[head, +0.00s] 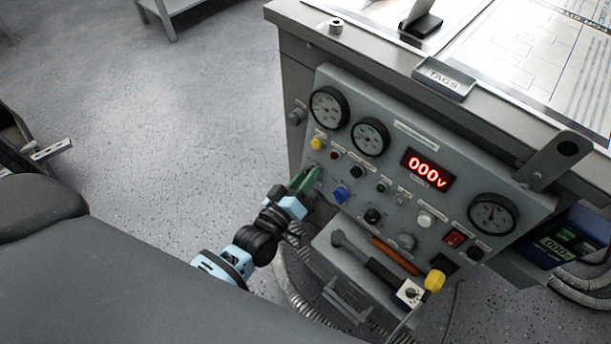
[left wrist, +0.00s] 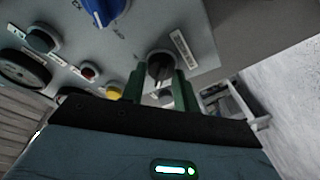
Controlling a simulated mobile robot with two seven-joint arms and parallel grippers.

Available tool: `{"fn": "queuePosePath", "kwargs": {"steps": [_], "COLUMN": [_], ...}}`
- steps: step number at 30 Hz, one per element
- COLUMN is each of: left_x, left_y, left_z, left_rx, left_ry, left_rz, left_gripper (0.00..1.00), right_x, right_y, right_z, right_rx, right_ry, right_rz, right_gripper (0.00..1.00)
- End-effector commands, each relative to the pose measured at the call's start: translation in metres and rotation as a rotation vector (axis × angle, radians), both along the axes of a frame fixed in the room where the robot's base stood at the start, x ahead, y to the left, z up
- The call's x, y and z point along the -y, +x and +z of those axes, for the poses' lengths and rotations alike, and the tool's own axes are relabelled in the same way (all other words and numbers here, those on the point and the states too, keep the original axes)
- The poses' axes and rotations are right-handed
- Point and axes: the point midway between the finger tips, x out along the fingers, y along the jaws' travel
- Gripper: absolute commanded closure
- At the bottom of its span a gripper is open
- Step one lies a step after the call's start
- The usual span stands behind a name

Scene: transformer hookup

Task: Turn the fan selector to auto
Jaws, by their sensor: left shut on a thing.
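The grey control panel (head: 415,150) stands on the front of the bench. My left gripper (head: 306,181) is at the panel's lower left edge, with its green fingers against the panel face. In the left wrist view the fingers (left wrist: 160,85) are shut on a dark rotary knob (left wrist: 159,65), one on each side. A small white label (left wrist: 183,48) lies beside this knob; its text is too small to read. I take this knob to be the fan selector. The fingers hide it in the head view. My right gripper is not in view.
A blue knob (head: 341,194) sits right of my left gripper, also in the left wrist view (left wrist: 103,10). A yellow button (head: 318,143), gauges (head: 330,107) and a red 000V display (head: 428,168) are above. A tray (head: 345,262) with tools juts out below.

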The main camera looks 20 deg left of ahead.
Motion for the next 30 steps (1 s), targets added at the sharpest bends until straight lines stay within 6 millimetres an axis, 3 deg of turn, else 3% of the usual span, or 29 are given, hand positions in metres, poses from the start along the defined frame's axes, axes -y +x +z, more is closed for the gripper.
{"fn": "queuePosePath", "kwargs": {"steps": [8, 30], "left_x": [0.0001, 0.0006], "left_y": [0.0002, -0.0002], "left_z": [0.0004, 0.0003], "left_rx": [0.04, 0.226], "left_ry": [0.108, 0.624], "left_rz": [-0.021, -0.115], "left_gripper": [0.92, 0.92], "right_x": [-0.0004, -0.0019], "right_y": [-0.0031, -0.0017], "right_z": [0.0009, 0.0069], "right_rx": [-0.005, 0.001], "right_ry": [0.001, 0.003], "right_rz": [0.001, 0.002], "right_gripper": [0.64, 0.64]}}
